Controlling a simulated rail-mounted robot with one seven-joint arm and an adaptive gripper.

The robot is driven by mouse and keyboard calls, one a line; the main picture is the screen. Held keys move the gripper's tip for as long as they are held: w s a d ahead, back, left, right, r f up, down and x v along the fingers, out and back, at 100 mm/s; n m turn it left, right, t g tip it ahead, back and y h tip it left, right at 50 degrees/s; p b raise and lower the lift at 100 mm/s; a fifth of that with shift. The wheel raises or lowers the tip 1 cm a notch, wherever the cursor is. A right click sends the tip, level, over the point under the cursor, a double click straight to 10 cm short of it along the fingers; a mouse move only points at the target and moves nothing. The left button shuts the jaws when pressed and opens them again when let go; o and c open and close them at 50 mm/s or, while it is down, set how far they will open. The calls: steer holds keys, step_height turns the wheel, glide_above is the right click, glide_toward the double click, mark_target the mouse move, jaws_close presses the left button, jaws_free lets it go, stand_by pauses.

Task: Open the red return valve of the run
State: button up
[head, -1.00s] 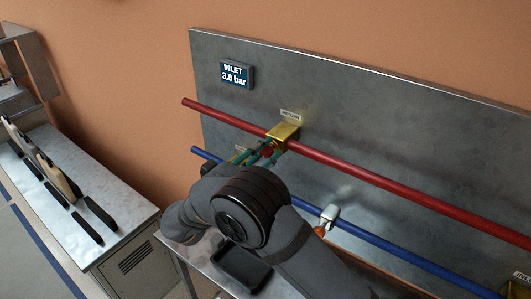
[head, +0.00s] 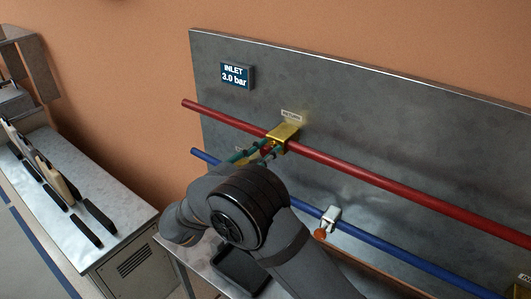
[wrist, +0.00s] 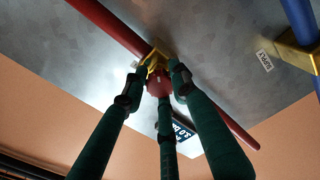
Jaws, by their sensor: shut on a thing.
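The return valve has a brass body (head: 285,134) on the red pipe (head: 380,181), under a small label. Its red handle (wrist: 158,83) shows in the wrist view, in front of the brass body (wrist: 156,62). My gripper (head: 264,151) reaches the valve from the front left. In the wrist view my gripper (wrist: 161,78) has its green fingers closed around the red handle. In the head view the fingers and arm hide most of the handle, so its exact angle is hard to tell.
A blue pipe (head: 385,248) runs below the red one on the metal panel (head: 370,120). A white fitting with an orange end (head: 331,215) shows by it. A display (head: 237,76) reads INLET 3.0 bar. A bench (head: 112,215) with tools stands left.

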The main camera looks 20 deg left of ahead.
steer(key=n+p, duration=0.1)
steer(key=n, duration=0.3)
steer(key=shift+d, duration=0.15)
steer(key=shift+n+p, duration=1.05)
steer(key=shift+n, duration=1.15)
steer(key=o, duration=1.2)
steer(key=shift+r+n, duration=0.1)
steer(key=shift+n, duration=0.2)
steer(key=shift+c, duration=0.2)
steer(key=shift+s+a, duration=0.25)
steer(key=shift+s, duration=0.2)
steer(key=v, duration=1.1)
